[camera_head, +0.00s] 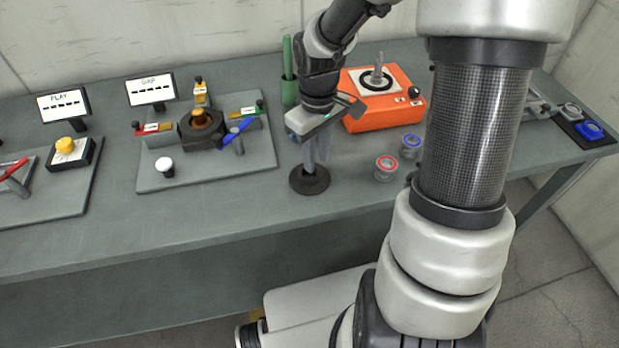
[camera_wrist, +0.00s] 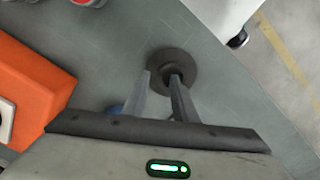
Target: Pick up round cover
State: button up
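The round cover is a dark flat disc (camera_head: 300,186) lying on the bench near its front edge, with a narrow raised middle. It also shows in the wrist view (camera_wrist: 188,60). My gripper (camera_head: 312,166) points down directly above it, fingertips close to its middle. In the wrist view, my gripper (camera_wrist: 160,76) shows two fingers apart with bench visible between them. The right fingertip overlaps the cover's raised middle; I cannot tell whether it touches. Nothing is held between the fingers.
An orange box (camera_head: 365,122) stands behind right. Red-rimmed (camera_head: 385,170) and blue-rimmed (camera_head: 411,146) reels stand to the right. A green post (camera_head: 288,80) rises behind. A grey board with a dark hexagonal block (camera_head: 202,134) lies left. Bench between board and cover is clear.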

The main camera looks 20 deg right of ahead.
notch_tip(320, 180, down, 2)
jog(key=shift+f, duration=0.2)
grip_shut()
